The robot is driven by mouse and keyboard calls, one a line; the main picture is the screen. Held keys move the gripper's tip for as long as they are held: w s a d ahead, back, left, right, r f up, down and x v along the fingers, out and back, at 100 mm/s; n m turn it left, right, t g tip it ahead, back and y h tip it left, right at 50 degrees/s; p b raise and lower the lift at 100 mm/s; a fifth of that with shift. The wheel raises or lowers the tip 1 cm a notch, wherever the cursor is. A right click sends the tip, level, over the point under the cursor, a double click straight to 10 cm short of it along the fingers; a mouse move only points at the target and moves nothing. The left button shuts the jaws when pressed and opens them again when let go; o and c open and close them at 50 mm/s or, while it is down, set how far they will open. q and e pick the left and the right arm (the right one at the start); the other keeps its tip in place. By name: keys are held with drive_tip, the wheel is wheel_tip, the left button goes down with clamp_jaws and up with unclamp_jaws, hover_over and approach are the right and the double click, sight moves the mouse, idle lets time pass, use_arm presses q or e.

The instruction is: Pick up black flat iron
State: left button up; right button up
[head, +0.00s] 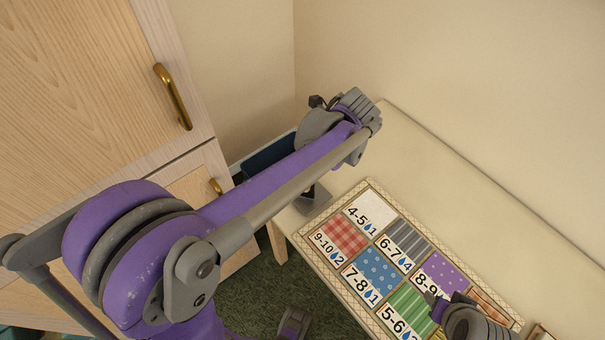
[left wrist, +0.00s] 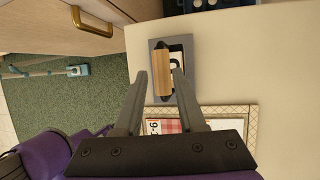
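The black flat iron (left wrist: 175,48) has a pale wooden handle (left wrist: 162,75) and stands on a grey plate (left wrist: 157,44), seen in the left wrist view. My left gripper (left wrist: 160,75) is open above it, its two fingers apart on either side of the handle in that view. I cannot tell whether they touch it. In the head view my left arm hides the iron and most of the gripper; part of the grey plate (head: 319,204) shows below the arm. My right gripper (head: 446,300) is over the mat at lower right, and its fingers are too small to read.
A patterned mat with numbered squares (head: 372,184) lies on the cream table (head: 420,160) beside the iron. A wooden cabinet (head: 80,90) with brass handles (head: 172,97) stands at left. A dark blue container (head: 268,153) is behind my left arm. Green carpet (head: 275,290) lies below.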

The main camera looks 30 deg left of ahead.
use_arm(q)
drive_tip(key=x, duration=0.2)
drive_tip(key=shift+s+a+f, duration=0.15)
drive_tip(key=shift+f, duration=0.1)
drive_tip(key=x, duration=0.5)
drive_tip(key=shift+f, duration=0.45)
clamp_jaws()
